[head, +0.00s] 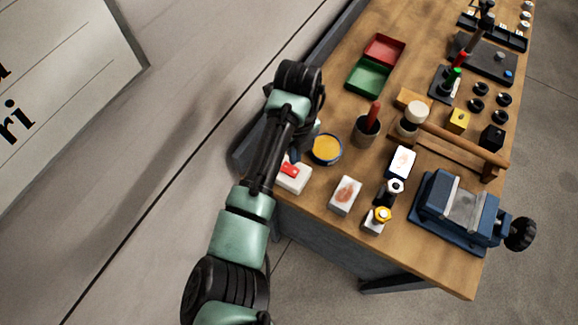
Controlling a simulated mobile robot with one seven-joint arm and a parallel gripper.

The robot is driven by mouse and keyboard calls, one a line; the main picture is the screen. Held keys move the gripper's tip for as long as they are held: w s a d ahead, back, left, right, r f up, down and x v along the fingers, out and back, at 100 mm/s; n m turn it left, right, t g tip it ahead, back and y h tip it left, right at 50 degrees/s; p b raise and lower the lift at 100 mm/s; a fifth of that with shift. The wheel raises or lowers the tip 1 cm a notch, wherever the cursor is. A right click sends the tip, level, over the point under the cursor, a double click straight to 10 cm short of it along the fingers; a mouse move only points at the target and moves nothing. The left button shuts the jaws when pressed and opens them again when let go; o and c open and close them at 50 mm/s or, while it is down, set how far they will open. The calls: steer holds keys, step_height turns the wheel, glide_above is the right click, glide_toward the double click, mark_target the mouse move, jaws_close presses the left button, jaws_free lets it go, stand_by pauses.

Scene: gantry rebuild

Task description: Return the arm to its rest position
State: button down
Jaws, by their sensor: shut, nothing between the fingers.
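My arm (247,205), green and black, rises from the bottom of the head view to a dark bent joint (298,76) at the bench's left edge. The part of the arm beyond that joint is mostly hidden behind the nearer links. My gripper cannot be made out, and I see nothing carried by the arm. The wooden workbench (425,262) lies to the right of the arm. The arm covers part of the bench's left edge.
Close to the arm are a white block with a red top (293,177), a yellow round tin (326,149) and a cup (366,131) with a red handle. Red (384,50) and green (369,77) trays lie behind. A blue vise (456,212) stands front right. Bare floor lies left.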

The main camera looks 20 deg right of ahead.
steer(key=shift+r+p, duration=0.35)
steer(key=shift+r, duration=0.4)
steer(key=w+d+r+n+t+h+b, duration=0.1)
steer(key=w+d+r+n+t+h, duration=0.3)
steer(key=r, duration=0.5)
steer(key=w+d+r+n+t+h, duration=0.1)
steer(key=w+d+r+n+t, duration=0.3)
steer(key=w+r, duration=0.3)
step_height(320, 180, up, 14)
steer(key=a+n+t+h, duration=0.2)
steer(key=n+t, duration=0.2)
steer(key=n, duration=0.2)
steer(key=a+r+n+t+b, duration=0.1)
steer(key=a+r+n+t, duration=0.15)
steer(key=r, duration=0.35)
steer(key=a+r+n+t, duration=0.2)
steer(key=r+n+t, duration=0.1)
steer(key=r, duration=0.3)
steer(key=s+a+r+n+t+y+b, duration=0.1)
steer(key=s+a+r+n+t+y, duration=0.6)
steer(key=s+a+r+n, duration=0.8)
step_height(320, 180, up, 3)
steer(key=s+t, duration=0.1)
steer(key=t, duration=0.1)
steer(key=shift+s+a+t, duration=0.15)
steer(key=shift+a+t, duration=0.15)
steer(key=shift+t, duration=0.05)
